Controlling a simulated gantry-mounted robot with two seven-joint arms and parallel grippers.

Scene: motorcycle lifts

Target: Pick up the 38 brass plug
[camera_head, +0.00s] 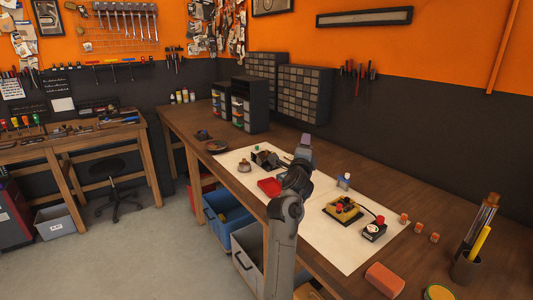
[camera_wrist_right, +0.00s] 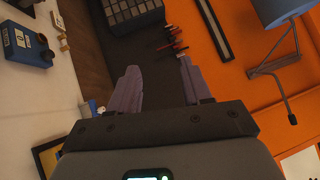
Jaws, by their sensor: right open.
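My right gripper (camera_head: 303,150) is raised over the white mat on the long workbench, with its arm rising from the bottom of the head view. In the right wrist view its two purple-grey fingers (camera_wrist_right: 160,85) stand wide apart with nothing between them. I cannot surely tell which thing is the 38 brass plug. A small tan, knobbed piece (camera_head: 244,166) stands on the mat left of the gripper, apart from it. In the right wrist view, small tan pieces (camera_wrist_right: 62,40) are beside a blue box. My left gripper is not in view.
A red tray (camera_head: 269,187), a dark device (camera_head: 265,158) and a yellow box with red knobs (camera_head: 343,210) are on the white mat (camera_head: 330,245). Several small orange blocks (camera_head: 403,219) and a cup of tools (camera_head: 467,268) stand at the right. Drawer cabinets (camera_head: 305,93) line the wall.

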